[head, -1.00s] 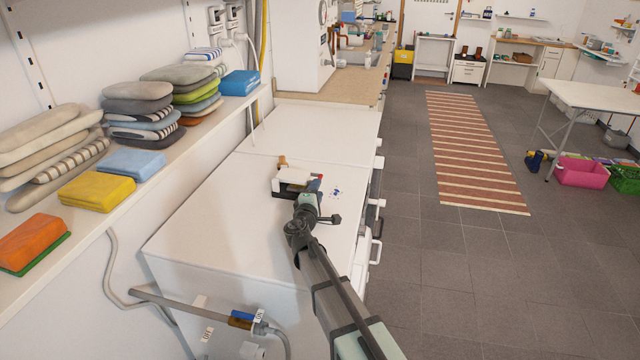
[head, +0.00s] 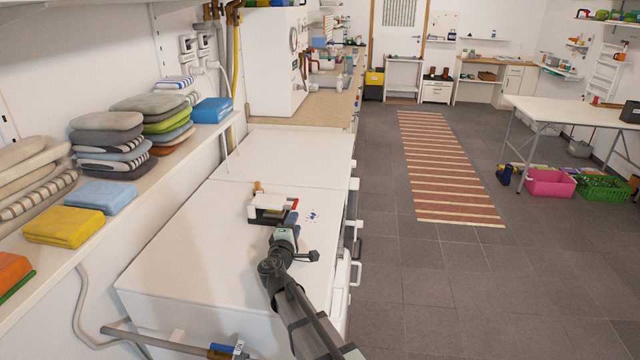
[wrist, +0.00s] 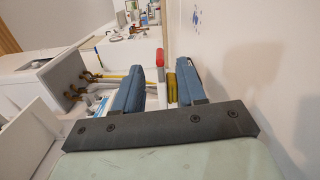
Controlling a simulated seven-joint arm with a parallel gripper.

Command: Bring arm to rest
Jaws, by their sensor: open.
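My gripper (head: 291,210) is over the white cabinet top (head: 185,250) in the head view, beside a small white and red object (head: 268,206) with a wooden-coloured knob. In the wrist view my gripper (wrist: 160,66) shows two blue fingers spread apart with a gap between them. Nothing is visibly clamped. A small red piece (wrist: 160,58) and a yellow piece (wrist: 171,88) show in the gap, beyond or beside the fingers. I cannot tell how far my gripper is above the top.
A wall shelf (head: 50,270) on the left bears stacked pads, a yellow block (head: 65,226) and a blue block (head: 103,195). A pipe (head: 165,342) runs at the cabinet's front. The floor (head: 440,285) to the right is open, with a striped rug (head: 450,175).

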